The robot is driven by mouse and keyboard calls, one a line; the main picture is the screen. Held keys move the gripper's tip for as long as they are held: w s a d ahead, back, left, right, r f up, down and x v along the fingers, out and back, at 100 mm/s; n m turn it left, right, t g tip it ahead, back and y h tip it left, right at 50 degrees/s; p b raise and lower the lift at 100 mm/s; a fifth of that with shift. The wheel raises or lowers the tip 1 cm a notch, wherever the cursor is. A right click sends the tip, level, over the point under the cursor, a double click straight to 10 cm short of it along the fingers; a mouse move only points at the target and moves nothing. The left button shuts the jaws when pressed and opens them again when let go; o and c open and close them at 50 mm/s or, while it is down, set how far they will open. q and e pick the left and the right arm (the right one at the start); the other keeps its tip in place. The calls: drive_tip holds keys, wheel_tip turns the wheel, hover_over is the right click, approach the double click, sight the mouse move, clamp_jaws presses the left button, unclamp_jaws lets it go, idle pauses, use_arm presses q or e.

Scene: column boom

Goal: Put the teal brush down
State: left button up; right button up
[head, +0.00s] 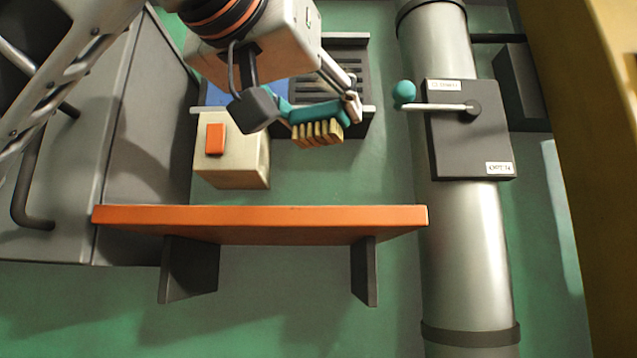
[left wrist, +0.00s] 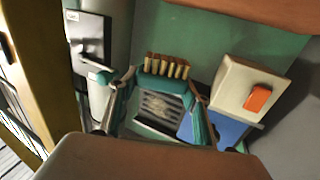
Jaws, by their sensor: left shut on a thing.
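The teal brush (head: 314,112), with tan bristles pointing down, is in my left gripper (head: 320,106) at the top middle of the head view. The gripper is shut on it, above the floor level and behind the orange shelf. In the left wrist view the brush (left wrist: 165,80) lies across between the two fingers (left wrist: 158,92), its bristles toward the top of the picture. Part of the brush is hidden by the gripper. My right gripper is in neither view.
An orange shelf (head: 260,216) is in front. A beige box with an orange button (head: 215,139) stands left of the brush. A dark slotted rack (head: 345,62) and a blue surface (head: 218,92) are behind. A pipe (head: 465,250) carries a lever box (head: 470,140) with a teal knob (head: 404,91).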

use_arm(q)
wheel_tip(320, 180, down, 8)
drive_tip(key=shift+f, duration=0.25)
drive_tip(key=shift+f, duration=0.1)
drive_tip(key=o, duration=1.2)
